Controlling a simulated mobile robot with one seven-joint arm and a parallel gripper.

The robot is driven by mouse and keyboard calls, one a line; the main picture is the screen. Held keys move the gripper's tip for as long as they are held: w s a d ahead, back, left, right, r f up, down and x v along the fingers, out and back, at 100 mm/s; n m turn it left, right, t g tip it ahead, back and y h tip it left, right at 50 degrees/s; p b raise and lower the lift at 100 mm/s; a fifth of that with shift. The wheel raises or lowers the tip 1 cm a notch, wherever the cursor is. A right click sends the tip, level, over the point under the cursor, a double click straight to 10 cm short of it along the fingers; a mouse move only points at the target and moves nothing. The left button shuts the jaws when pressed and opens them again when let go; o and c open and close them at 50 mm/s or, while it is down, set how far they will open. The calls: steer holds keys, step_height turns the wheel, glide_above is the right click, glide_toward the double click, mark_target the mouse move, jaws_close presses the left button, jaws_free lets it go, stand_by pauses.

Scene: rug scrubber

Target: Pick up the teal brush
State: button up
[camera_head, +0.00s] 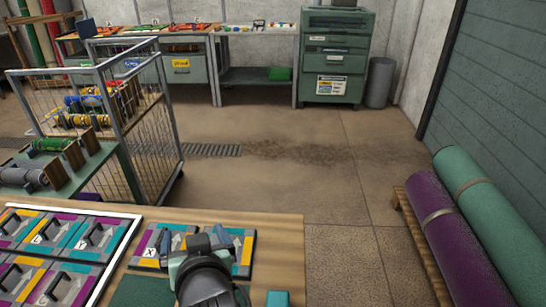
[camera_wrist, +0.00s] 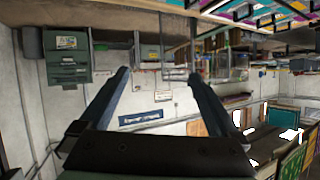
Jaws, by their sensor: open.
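A small teal block (camera_head: 278,298) lies on the wooden table at the bottom edge of the head view, cut off by the frame. It may be the teal brush, but too little shows to be sure. My gripper (camera_head: 203,238) is over the table, up and left of the teal block and apart from it. In the wrist view my gripper (camera_wrist: 157,76) is open, with nothing between its two fingers. That view looks out across the room, and I cannot make out a teal brush in it.
Tiles with dark handles fill a white-edged frame (camera_head: 128,217) on the wooden table (camera_head: 278,240); more tiles (camera_head: 243,250) lie beside my gripper. A dark green patch (camera_head: 140,290) is in front. A wire cart (camera_head: 150,120) stands left, rolled rugs (camera_head: 445,225) right. The middle floor is clear.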

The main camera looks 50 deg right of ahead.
steer(key=s+d+f+m+g+y+p, duration=0.1)
steer(key=s+d+f+m+g+p, duration=0.15)
steer(key=s+g+p, duration=0.4)
steer(key=s+d+f+m+g+y+p, duration=0.1)
steer(key=s+f+g+p, duration=0.25)
steer(key=s+p, duration=0.6)
steer(key=shift+t, duration=0.5)
steer(key=x, duration=0.2)
steer(key=b+x, duration=0.1)
steer(key=x, duration=0.2)
steer(key=s+x, duration=0.1)
steer(key=x, duration=0.2)
steer(key=shift+a+f, duration=0.1)
steer(key=shift+h, duration=0.3)
steer(key=shift+a+x, duration=0.1)
steer(key=shift+x, duration=1.15)
steer(key=shift+a+x, duration=0.15)
steer(key=shift+x, duration=1.15)
steer(key=shift+f, duration=0.3)
jaws_close()
step_height(320, 180, up, 11)
steer(key=shift+f, duration=0.2)
